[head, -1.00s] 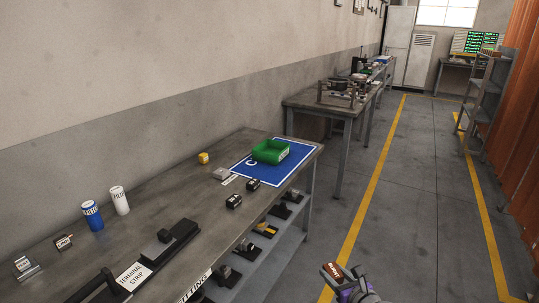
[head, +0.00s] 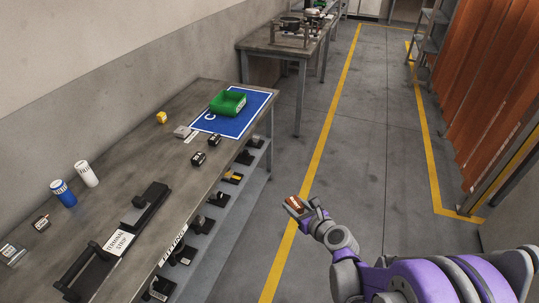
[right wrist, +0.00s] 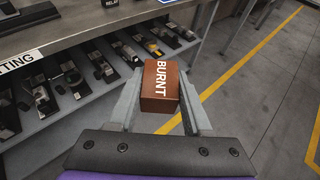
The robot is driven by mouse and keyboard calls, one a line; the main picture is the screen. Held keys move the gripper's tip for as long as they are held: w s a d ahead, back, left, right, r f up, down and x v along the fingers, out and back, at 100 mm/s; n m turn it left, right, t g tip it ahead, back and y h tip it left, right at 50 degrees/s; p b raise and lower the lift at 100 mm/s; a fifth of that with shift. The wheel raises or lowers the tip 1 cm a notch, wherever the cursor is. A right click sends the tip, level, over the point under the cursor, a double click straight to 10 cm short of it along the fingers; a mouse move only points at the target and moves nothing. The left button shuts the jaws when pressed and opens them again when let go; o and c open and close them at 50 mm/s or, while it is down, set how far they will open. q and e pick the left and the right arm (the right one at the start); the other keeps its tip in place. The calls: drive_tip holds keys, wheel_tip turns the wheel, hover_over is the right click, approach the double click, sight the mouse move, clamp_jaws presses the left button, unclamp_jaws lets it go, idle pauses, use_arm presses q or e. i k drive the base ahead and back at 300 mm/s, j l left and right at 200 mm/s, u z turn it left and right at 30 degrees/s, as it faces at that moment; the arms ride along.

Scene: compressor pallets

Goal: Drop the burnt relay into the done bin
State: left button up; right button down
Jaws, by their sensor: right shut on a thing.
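The burnt relay is a brown block marked BURNT (right wrist: 161,86) held between the two fingers of my right gripper (right wrist: 163,100) in the right wrist view. In the head view the relay (head: 294,202) shows small at the tip of my right gripper (head: 300,206), out over the aisle floor and right of the bench. A green bin (head: 228,104) stands on a blue mat (head: 236,124) at the far end of the bench; its label is not readable. The gripper is well apart from the bin. My left gripper is not in view.
The bench (head: 150,165) holds a terminal strip fixture (head: 130,222), blue and white cans (head: 63,193), a yellow cube (head: 162,118) and small dark relays (head: 199,159). A shelf with several parts runs below its front edge. The aisle floor (head: 340,150) is clear.

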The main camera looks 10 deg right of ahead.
sight(229, 103)
drive_tip(key=i+l+u, duration=0.3)
drive_tip(key=i+l, duration=0.3)
drive_tip(key=i, duration=0.3)
drive_tip(key=i+l+u, duration=0.3)
drive_tip(key=i+l, duration=0.45)
drive_tip(key=i+l+u, duration=0.25)
drive_tip(key=i+l, duration=0.55)
drive_tip(key=l, duration=0.2)
